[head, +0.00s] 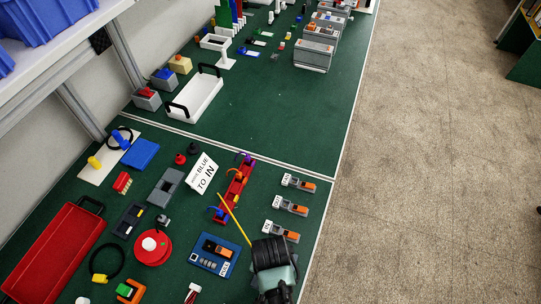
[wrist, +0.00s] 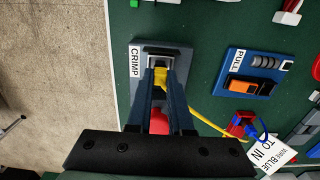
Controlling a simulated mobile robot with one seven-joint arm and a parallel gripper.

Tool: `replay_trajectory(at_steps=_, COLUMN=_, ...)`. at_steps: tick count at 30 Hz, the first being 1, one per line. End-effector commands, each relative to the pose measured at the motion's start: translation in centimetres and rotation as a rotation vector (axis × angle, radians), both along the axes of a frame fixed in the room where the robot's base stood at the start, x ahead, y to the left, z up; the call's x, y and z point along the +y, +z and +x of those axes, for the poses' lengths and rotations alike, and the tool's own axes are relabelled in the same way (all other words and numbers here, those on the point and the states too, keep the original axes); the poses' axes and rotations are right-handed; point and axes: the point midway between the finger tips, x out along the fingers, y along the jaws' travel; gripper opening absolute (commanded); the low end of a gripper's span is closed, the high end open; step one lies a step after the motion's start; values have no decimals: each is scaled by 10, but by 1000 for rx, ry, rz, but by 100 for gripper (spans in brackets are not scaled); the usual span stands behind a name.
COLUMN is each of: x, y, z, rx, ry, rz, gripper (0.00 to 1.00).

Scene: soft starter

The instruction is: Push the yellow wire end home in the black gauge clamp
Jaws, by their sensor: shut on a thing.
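My gripper (wrist: 160,82) is shut on the yellow wire end (wrist: 161,76), over the grey plate labelled CRIMP (wrist: 135,88). I cannot tell whether the end touches the slot there. From the head, my gripper (head: 273,258) hides that plate. The yellow wire (wrist: 203,124) runs to a red block (wrist: 238,126); it also shows in the head view (head: 232,213). The black gauge clamp (wrist: 262,87), with an orange part, sits on the blue plate labelled PULL (wrist: 231,70), apart from my gripper. In the head view this clamp (head: 210,246) is left of my gripper.
A red piece (wrist: 159,121) shows between my fingers. A white card (head: 202,173) reading "TO IN" stands behind. Grey-and-orange connectors (head: 290,206) line the table's right edge. A red reel (head: 152,247) and red tray (head: 52,250) lie left.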

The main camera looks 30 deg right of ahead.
Motion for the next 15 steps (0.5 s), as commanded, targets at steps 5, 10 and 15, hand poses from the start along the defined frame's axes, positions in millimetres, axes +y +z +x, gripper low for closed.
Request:
replay_trajectory(at_steps=5, x=0, y=3, z=0, rx=0, ry=0, rz=0, gripper=0)
replay_trajectory(at_steps=10, x=0, y=8, z=0, rx=0, ry=0, rz=0, gripper=0)
replay_trajectory(at_steps=15, x=0, y=12, z=0, rx=-1, ry=0, rz=-1, gripper=0)
